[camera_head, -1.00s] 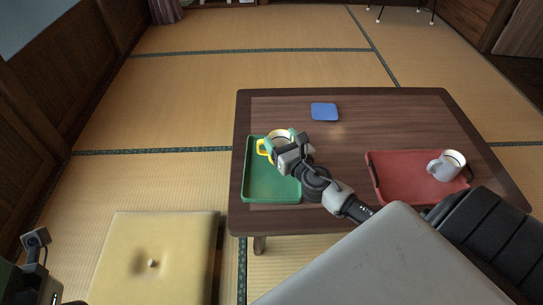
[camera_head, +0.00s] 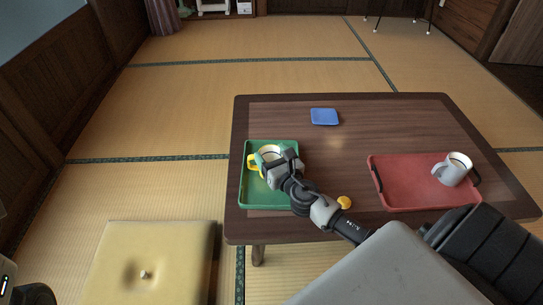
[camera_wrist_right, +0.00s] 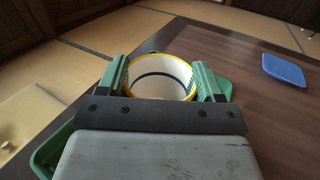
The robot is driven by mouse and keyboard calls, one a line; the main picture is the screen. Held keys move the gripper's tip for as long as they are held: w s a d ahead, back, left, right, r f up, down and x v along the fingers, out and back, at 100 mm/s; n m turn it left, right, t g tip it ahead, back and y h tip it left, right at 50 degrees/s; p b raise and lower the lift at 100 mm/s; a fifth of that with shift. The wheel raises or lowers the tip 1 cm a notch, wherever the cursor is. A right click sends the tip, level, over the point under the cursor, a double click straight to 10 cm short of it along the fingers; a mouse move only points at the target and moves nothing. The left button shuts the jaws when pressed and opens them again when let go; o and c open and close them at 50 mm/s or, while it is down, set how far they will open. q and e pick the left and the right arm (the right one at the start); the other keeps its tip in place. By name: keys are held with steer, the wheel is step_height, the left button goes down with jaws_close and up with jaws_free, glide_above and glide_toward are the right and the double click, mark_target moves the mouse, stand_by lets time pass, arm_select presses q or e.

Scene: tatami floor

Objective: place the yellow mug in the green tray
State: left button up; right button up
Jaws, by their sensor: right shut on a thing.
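The yellow mug (camera_head: 254,160), white inside with a yellow rim and handle, is within the outline of the green tray (camera_head: 257,198). My right gripper (camera_head: 275,161) is shut on the mug. In the right wrist view, the mug (camera_wrist_right: 160,76) is upright between the two fingers of my right gripper (camera_wrist_right: 163,78). The green tray (camera_wrist_right: 48,152) shows below and beside it there. The mug's base is hidden, so I cannot tell whether it touches the tray floor. Dark parts of my left arm show at the lower left edge; its jaws cannot be made out.
A red tray (camera_head: 420,190) with a white-grey mug (camera_head: 454,170) is at the table's right. A blue square dish (camera_head: 324,116) lies farther back. A small orange item (camera_head: 344,202) lies near my right arm. The table's middle (camera_head: 350,150) is clear.

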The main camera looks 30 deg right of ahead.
steer(key=o, duration=1)
steer(key=shift+f, duration=0.1)
steer(key=shift+o, duration=0.2)
